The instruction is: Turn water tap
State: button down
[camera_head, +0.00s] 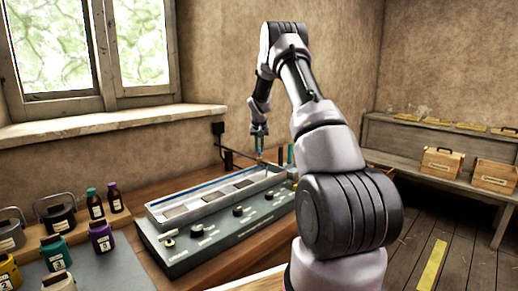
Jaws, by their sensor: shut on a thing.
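My gripper (260,132) is small and far off, at the back end of a long grey tray (215,199). It points down and is shut on a thin upright blue and yellowish piece (258,149), which looks like part of the water tap. The fingers hide the top of this piece, so its shape and angle cannot be told. A dark pipe or bar (238,156) runs beside it from the wall. A teal upright piece (290,154) stands to the right, partly behind my arm.
A control panel (225,231) with black knobs and a switch lies along the tray's front. Bottles (102,238) and dark lidded pots (58,215) stand at left. A window (60,45) is above. Wooden boxes (442,162) sit on a right-hand bench. My arm hides the bench's right end.

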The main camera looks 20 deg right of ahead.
jog(key=shift+n, duration=0.4)
jog(key=c, duration=0.9)
grip_release()
jog(key=v, duration=1)
jog(key=shift+s+d+r, duration=0.1)
jog(key=shift+s+r, duration=0.05)
jog(key=shift+r, duration=0.25)
